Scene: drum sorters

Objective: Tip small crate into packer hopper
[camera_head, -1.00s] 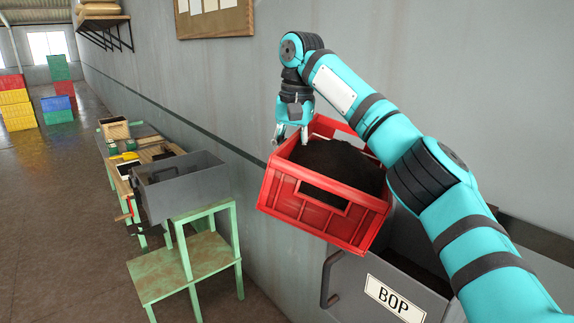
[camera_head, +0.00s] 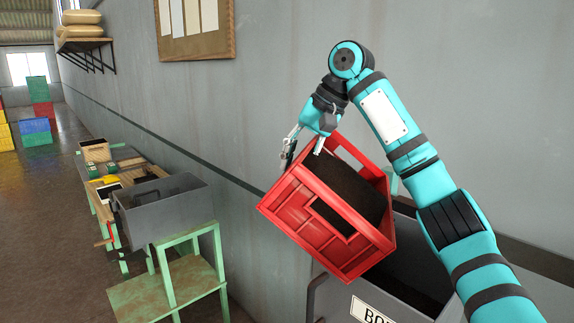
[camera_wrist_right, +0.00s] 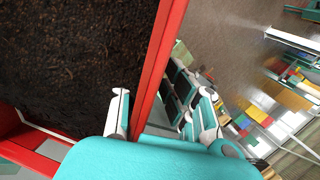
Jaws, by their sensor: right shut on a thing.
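A red slatted crate (camera_head: 325,235) holds dark, loose, soil-like material (camera_head: 345,190). It is in the air and tilted, its near side lower. My right gripper (camera_head: 305,150) is shut on the crate's upper left rim. In the right wrist view, the gripper (camera_wrist_right: 152,112) has its fingers on both sides of the red wall (camera_wrist_right: 160,75), with the dark material (camera_wrist_right: 75,65) inside. A grey open-topped metal box (camera_head: 165,215), possibly the packer hopper, stands left of the crate on a green stand (camera_head: 180,285). My left gripper is not in view.
A grey bin with a partly cut-off label (camera_head: 370,310) and dark contents is below and right of the crate. A bench with a small wooden crate (camera_head: 95,150) stands behind the grey box. The wall runs close behind the crate.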

